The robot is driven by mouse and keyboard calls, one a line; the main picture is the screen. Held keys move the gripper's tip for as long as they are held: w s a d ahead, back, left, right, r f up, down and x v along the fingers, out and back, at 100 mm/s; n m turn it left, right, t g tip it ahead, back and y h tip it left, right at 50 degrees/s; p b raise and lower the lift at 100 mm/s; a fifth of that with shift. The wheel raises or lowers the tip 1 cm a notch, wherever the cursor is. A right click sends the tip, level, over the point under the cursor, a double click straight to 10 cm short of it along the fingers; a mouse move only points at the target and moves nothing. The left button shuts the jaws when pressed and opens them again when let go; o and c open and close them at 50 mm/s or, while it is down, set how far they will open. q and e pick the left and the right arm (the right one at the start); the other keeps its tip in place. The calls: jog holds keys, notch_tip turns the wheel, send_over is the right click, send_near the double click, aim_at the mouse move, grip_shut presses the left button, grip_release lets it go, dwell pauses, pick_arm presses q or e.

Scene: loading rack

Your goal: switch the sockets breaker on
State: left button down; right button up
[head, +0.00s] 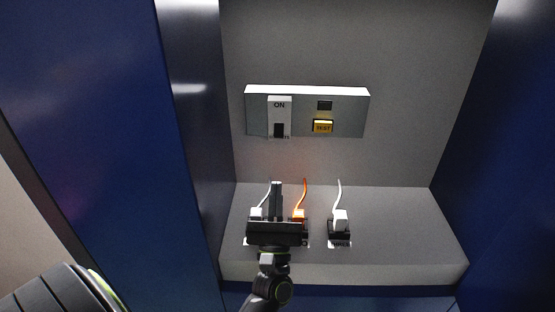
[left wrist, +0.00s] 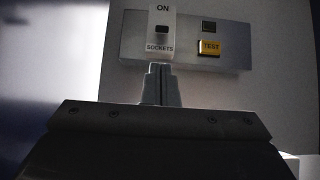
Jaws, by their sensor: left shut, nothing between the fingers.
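The sockets breaker (head: 279,104) is a white plate marked ON at the top, on the left part of a grey panel on the back wall. Its dark toggle (head: 279,130) sits in the lower part of the plate, below the ON mark. My left gripper (head: 277,184) is shut and empty, pointing up below the breaker. In the left wrist view its fingertips (left wrist: 157,68) appear just under the label; contact cannot be told. My right gripper is out of view.
A yellow TEST button (head: 323,127) and a small dark window (head: 324,105) are right of the breaker. Plugs with white and orange cords stand on the grey ledge (head: 400,225), partly behind my gripper. Blue side walls (head: 130,130) bound the bay.

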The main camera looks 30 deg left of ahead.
aim_at(279, 130)
pick_arm(q)
jog(key=p+x, duration=0.6)
jog(key=x, duration=0.4)
dwell(0.3)
